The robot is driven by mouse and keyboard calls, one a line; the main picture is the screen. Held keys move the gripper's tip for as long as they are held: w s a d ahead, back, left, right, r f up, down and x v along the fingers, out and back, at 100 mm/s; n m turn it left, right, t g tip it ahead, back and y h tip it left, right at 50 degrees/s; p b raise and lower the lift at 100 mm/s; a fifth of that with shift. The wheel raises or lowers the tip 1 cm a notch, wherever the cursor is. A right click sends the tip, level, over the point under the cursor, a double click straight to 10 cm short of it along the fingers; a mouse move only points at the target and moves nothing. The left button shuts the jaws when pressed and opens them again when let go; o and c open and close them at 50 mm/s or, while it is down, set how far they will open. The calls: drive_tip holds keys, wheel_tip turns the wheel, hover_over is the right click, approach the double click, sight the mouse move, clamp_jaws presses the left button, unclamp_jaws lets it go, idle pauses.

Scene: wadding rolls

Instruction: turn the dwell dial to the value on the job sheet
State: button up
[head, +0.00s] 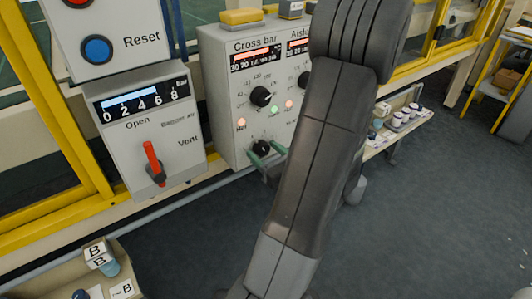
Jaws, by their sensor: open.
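A grey control panel (222,85) stands at the centre, with a display labelled "Cross bar". A round black dial (261,96) with a ring of numbers is below the display. A second black knob (262,147) sits lower down. I cannot read a dwell label on either, and the pointer settings are too small to tell. Two greenish bars, which look like the fingertips of my gripper (267,157), are apart on either side of the lower knob; contact cannot be told. The rest of my gripper is hidden behind my arm. I see no readable job sheet.
My arm covers the panel's right part. At left are a box with a red lever (153,162) marked "Open" and "Vent", and a blue Reset button (97,49). Yellow rails (90,160) run behind. A bench (400,125) with small pots is at right; grey floor is open.

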drive_tip(key=c, duration=1)
drive_tip(key=shift+o, duration=0.2)
drive_tip(key=shift+m+p, duration=0.3)
drive_tip(key=shift+p, duration=0.05)
drive_tip(key=m+p, duration=0.4)
drive_tip(key=shift+r, duration=0.2)
drive_tip(key=m+p, duration=0.3)
drive_tip(key=shift+s, duration=0.1)
drive_tip(key=shift+f+m+p, duration=0.15)
drive_tip(key=shift+m+p, duration=0.65)
drive_tip(key=shift+m, duration=0.2)
drive_tip(key=o, duration=1)
drive_tip(key=shift+c, duration=0.2)
